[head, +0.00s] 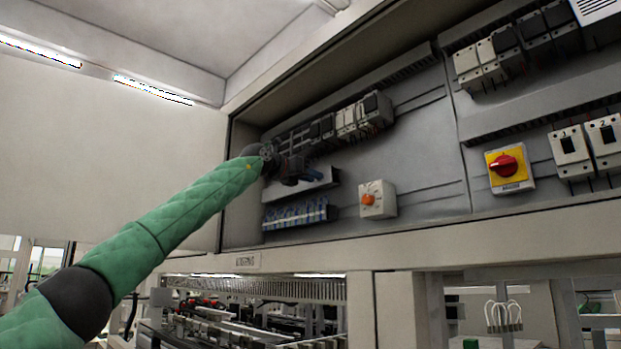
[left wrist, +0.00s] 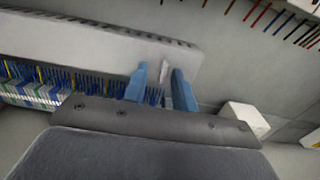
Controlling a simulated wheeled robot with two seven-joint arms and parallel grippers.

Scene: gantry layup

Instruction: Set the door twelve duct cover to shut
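A pale grey duct cover (head: 305,186) is in the left part of the open cabinet, above a row of blue-and-white terminals. In the left wrist view the cover (left wrist: 75,42) is a long pale panel with a slotted edge, above coloured wires. My left gripper (head: 316,173) reaches in from the left, at the cover's right part. Its two blue fingers (left wrist: 160,82) stand apart at the cover's right end. A small pale tab (left wrist: 166,83) shows between them; I cannot tell whether they touch it. My right gripper is not in view.
Terminals (head: 295,214) sit below the cover. A white box with an orange knob (head: 378,199) is close to the right. Breakers (head: 350,118) line the rail above. A red switch on yellow (head: 507,167) is further right. The cabinet's bottom edge (head: 430,236) runs below.

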